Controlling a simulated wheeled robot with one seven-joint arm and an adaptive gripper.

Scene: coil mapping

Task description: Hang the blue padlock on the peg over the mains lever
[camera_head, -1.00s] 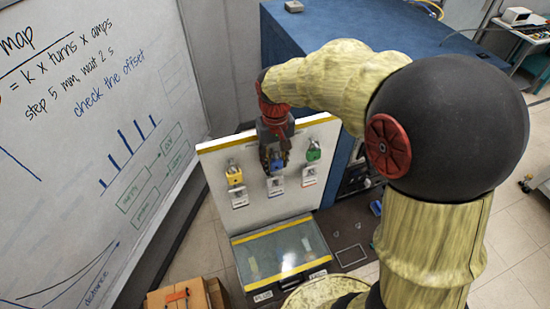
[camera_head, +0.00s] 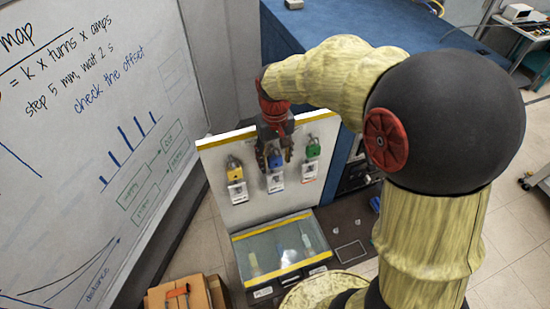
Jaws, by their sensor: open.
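The blue padlock (camera_head: 276,160) hangs on the white board (camera_head: 221,154), between a yellow padlock (camera_head: 235,173) and a green padlock (camera_head: 313,148). A white tag hangs below each padlock. My gripper (camera_head: 275,156) is open, in front of the board, with one dark finger to each side of the blue padlock as seen from here. The fingers and wrist hide the shackle and the upper part of the padlock; I cannot tell whether the fingers touch it. I cannot make out the mains lever or the peg over it.
A clear-lidded case (camera_head: 270,252) with yellow edges stands below the board. A blue cabinet (camera_head: 350,30) stands behind and to the right. A whiteboard (camera_head: 80,130) fills the left. A cardboard box (camera_head: 185,293) with an orange tool stands at the front left.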

